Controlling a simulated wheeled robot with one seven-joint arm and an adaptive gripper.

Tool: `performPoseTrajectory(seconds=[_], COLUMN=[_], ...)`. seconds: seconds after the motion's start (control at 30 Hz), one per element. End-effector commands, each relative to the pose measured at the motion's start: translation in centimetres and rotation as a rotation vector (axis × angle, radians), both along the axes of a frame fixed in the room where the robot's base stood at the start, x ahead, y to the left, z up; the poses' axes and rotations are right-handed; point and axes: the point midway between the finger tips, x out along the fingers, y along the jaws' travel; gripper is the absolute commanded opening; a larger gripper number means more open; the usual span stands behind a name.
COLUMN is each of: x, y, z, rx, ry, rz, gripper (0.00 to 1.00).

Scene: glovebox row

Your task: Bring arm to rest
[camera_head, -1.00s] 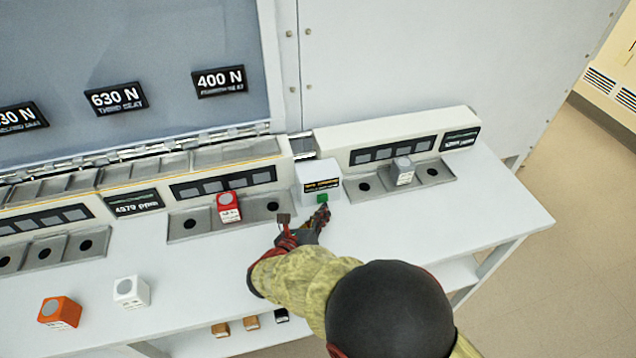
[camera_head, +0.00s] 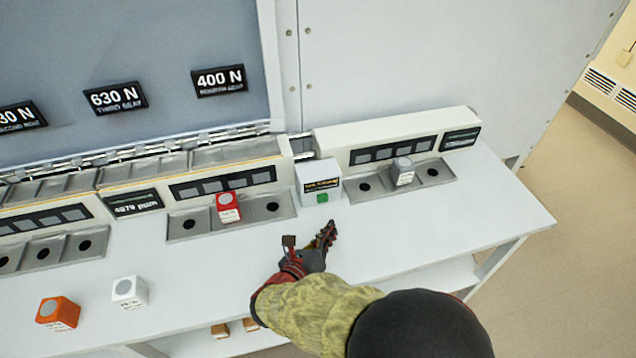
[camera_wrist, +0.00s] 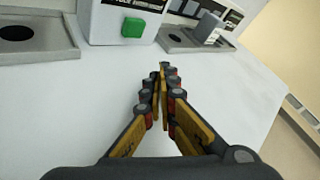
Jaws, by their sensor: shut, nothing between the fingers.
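My gripper (camera_head: 328,232) is over the white bench top (camera_head: 430,240), in front of a small white box with a green button (camera_head: 322,197). In the wrist view my gripper (camera_wrist: 165,70) is shut, with its fingertips together and nothing between them. The green button (camera_wrist: 133,27) shows at the top of that view, apart from the fingertips. My sleeved forearm reaches in from the bottom of the head view.
A red block (camera_head: 228,207) and a grey block (camera_head: 402,171) sit in seat panels along the back. An orange block (camera_head: 58,312) and a white block (camera_head: 130,292) stand on the bench at left. The right of the bench is clear.

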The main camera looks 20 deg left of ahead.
Motion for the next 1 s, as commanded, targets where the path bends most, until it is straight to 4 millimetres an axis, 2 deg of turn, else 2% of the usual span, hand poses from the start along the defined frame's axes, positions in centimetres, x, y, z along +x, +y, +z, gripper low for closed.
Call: performPoseTrajectory(seconds=[0.33, 0.47, 0.57, 0.63, 0.73, 0.87, 1.0], x=[0.2, 1.9, 4.3, 6.0, 7.2, 6.7, 3.7], y=[0.1, 0.6, 1.2, 1.3, 0.5, -2.2, -7.0], z=[0.2, 1.9, 5.0, 8.1, 12.6, 17.6, 21.2], rx=[-0.003, -0.034, -0.108, -0.203, -0.379, -0.664, -1.027], ry=[0.004, 0.036, 0.081, 0.108, 0.120, 0.111, 0.105], rz=[0.006, 0.075, 0.206, 0.340, 0.542, 0.787, 1.026], gripper=[0.00, 0.00, 0.00, 0.00, 0.00, 0.00, 0.00])
